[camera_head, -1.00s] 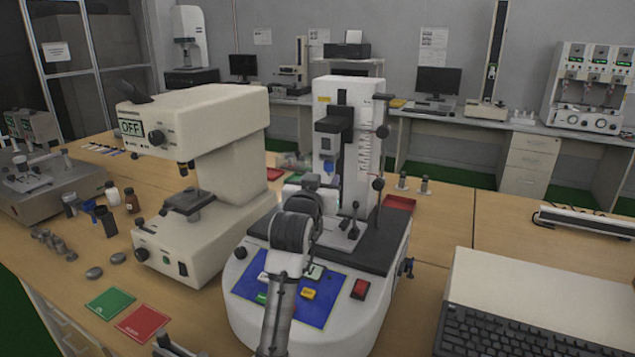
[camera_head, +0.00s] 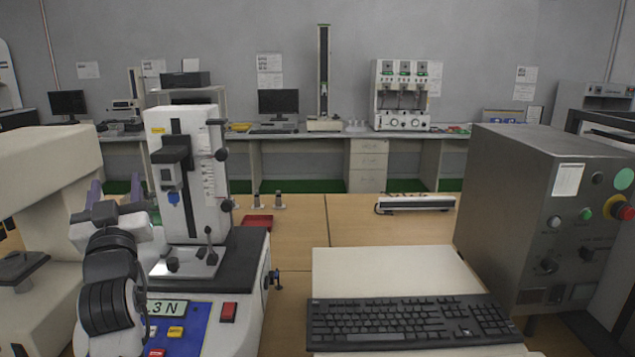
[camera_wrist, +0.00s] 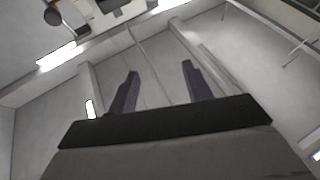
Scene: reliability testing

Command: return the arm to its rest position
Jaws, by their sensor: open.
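My arm (camera_head: 108,282) rises in front of the white force tester at the left of the head view. My gripper (camera_head: 116,190) is at its upper end, with two purple fingers pointing up and apart. In the wrist view my gripper (camera_wrist: 158,72) is open, with nothing between its fingers. Behind the fingers are grey wall or ceiling surfaces and bright light strips. The force tester (camera_head: 188,160) has a tall column and a panel reading "3 N". My arm hides part of its base and panel. I cannot tell whether my arm touches the tester.
A cream machine (camera_head: 40,170) stands close on the left. A keyboard (camera_head: 410,320) and a grey control box (camera_head: 545,215) with a red knob are at the right. A red tray (camera_head: 257,222) lies behind the tester. The wooden table (camera_head: 340,225) is fairly clear in the middle.

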